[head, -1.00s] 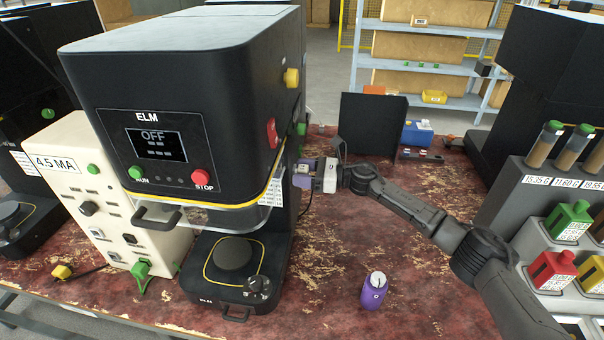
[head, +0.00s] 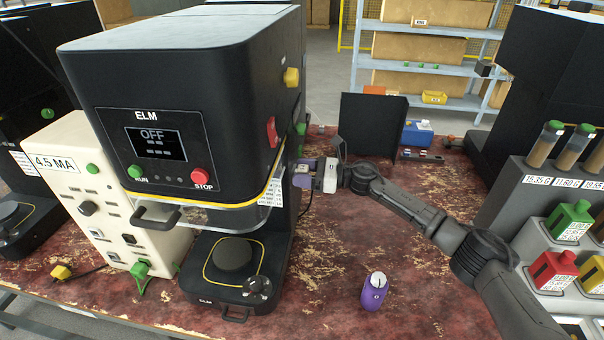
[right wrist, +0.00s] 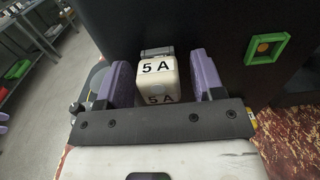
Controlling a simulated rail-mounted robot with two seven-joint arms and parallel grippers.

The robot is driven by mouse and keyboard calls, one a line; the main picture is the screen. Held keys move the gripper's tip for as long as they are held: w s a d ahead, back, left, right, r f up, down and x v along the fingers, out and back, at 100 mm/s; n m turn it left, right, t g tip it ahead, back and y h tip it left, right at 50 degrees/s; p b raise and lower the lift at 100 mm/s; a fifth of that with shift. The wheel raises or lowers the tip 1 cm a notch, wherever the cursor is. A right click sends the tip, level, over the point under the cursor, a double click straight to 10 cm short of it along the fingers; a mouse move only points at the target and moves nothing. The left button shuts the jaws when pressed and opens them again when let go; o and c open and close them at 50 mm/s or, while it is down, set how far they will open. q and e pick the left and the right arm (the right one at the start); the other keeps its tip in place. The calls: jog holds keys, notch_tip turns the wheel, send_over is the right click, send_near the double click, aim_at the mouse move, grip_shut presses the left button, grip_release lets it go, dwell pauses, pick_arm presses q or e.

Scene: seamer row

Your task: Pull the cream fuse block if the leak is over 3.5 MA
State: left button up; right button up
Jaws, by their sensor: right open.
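The cream fuse block (right wrist: 157,70), marked 5 A on two faces, shows in the right wrist view between the two purple fingers of my right gripper (right wrist: 160,76). The fingers stand apart on either side of it, with a visible gap at least on the right. In the head view my right gripper (head: 308,173) is at the right side of the black ELM machine (head: 190,90), and the block cannot be made out there. The cream leak meter (head: 95,195) left of the machine has a label reading 4.5 MA (head: 55,163).
The ELM screen (head: 157,145) reads OFF. A purple bottle (head: 375,291) stands on the worn red bench (head: 330,265) below my right arm. A rack (head: 520,220) of tubes and coloured bottles is at the right. A black panel (head: 370,130) stands behind my right gripper.

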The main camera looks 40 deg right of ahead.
dwell(0.4)
jog(key=shift+c, duration=0.2)
grip_shut()
jog(key=shift+s+d, duration=0.1)
jog(key=shift+d, duration=0.05)
jog(key=shift+s+d, duration=0.1)
jog(key=shift+d, duration=0.05)
jog(key=b+v, duration=0.2)
jog(key=v, duration=0.3)
jog(key=shift+s, duration=0.15)
dwell(1.0)
